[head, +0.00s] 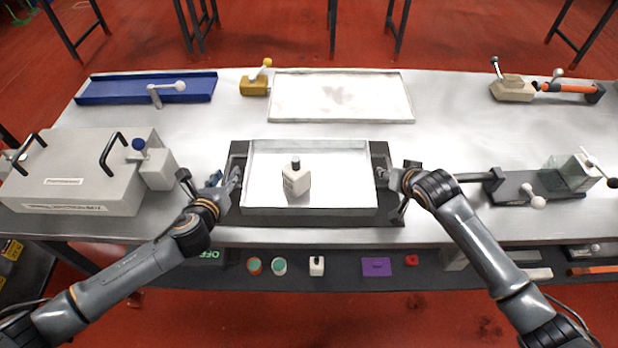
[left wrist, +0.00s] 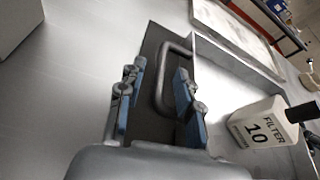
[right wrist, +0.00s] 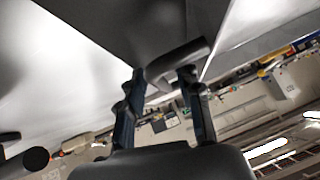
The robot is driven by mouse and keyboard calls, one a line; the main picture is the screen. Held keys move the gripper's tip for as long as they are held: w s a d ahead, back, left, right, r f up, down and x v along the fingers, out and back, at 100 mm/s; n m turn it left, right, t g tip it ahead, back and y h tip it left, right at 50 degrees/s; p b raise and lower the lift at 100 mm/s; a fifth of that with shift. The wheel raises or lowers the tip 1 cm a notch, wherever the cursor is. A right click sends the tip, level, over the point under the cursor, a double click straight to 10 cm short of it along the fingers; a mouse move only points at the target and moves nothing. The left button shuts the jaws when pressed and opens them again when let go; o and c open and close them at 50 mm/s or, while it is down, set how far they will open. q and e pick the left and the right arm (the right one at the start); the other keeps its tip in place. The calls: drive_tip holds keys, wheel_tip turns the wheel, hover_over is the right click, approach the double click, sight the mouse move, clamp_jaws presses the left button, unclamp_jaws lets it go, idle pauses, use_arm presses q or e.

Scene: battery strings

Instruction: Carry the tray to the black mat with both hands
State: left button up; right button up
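The pale metal tray (head: 330,190) sits over the black mat (head: 310,219) at the middle of the near bench edge; mat shows in front and at both sides. A white bottle (head: 296,181) stands in the tray, labelled "FILTER 10" in the left wrist view (left wrist: 262,125). My left gripper (head: 234,182) is at the tray's left side; in its wrist view the fingers are apart, with the dark left handle (left wrist: 163,85) between them and a gap visible. My right gripper (head: 384,175) is at the right side; its fingers are apart near the right handle (right wrist: 178,60).
A grey case (head: 80,175) with black handles stands at the left. A blue tray (head: 120,90) and a shallow white tray (head: 345,98) lie at the back. A clear box fixture (head: 565,175) is at the right. Bare bench lies between.

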use_arm(q)
drive_tip(key=v, duration=1)
drive_tip(key=shift+w, duration=0.1)
use_arm(e)
drive_tip(key=shift+s, duration=0.1)
drive_tip(key=v, duration=1.2)
